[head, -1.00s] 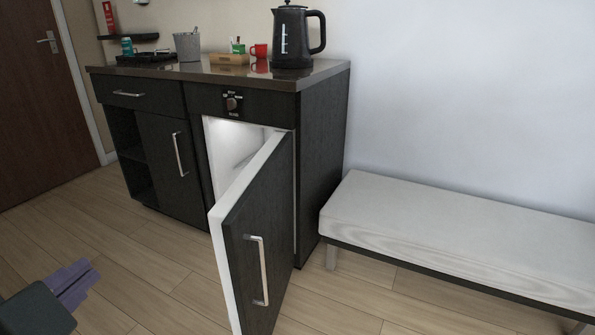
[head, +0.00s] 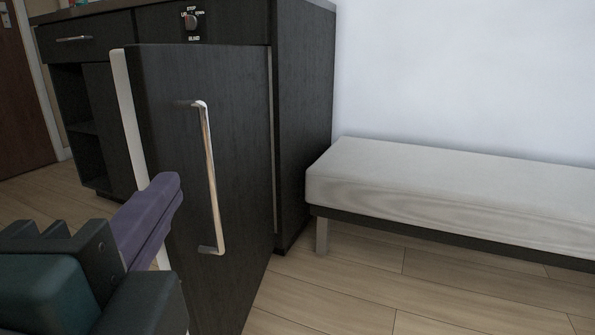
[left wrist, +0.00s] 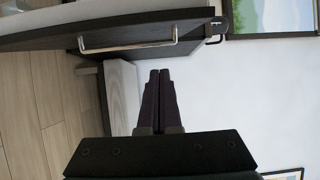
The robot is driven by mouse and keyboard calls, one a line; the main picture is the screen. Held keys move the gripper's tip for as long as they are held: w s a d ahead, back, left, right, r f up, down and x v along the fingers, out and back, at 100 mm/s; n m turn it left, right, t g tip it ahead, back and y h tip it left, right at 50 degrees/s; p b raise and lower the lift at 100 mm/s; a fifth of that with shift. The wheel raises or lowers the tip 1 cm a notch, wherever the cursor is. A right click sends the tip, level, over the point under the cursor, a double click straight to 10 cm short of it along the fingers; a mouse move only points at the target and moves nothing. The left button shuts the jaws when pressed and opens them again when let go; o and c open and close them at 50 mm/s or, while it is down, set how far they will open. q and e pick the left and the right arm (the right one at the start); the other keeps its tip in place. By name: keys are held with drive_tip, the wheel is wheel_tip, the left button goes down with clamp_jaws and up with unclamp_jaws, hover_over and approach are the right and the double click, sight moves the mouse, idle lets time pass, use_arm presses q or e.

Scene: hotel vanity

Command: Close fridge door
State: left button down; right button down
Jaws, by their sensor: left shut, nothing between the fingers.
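The fridge door (head: 240,120) is dark wood with a white inner edge and a silver bar handle (head: 211,180). It stands ajar from the dark cabinet, hinged on its right side. My left gripper (head: 172,185) is shut and empty, its purple fingers in front of the door's free edge, left of the handle. I cannot tell whether they touch the door. The left wrist view shows the closed fingers (left wrist: 160,78) and the door (left wrist: 100,35) with its handle (left wrist: 130,46) beyond them. The fridge interior is hidden. My right gripper is not in view.
A low bench (head: 450,185) with a pale cushion stands right of the cabinet against the wall. The cabinet's drawer (head: 85,38) is shut and a control knob (head: 192,20) sits above the door. Wood floor (head: 345,290) is clear in front of the bench.

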sight(158, 152)
use_arm(q)
drive_tip(key=w+a, duration=0.1)
drive_tip(key=w, duration=0.2)
drive_tip(key=w+a+b, duration=0.1)
drive_tip(key=w+a, duration=0.1)
drive_tip(key=w, duration=0.1)
drive_tip(key=w+a+b, duration=0.1)
drive_tip(key=w, duration=0.3)
drive_tip(key=shift+a+f, duration=0.1)
drive_tip(key=shift+a, duration=0.6)
drive_tip(key=shift+d, duration=0.1)
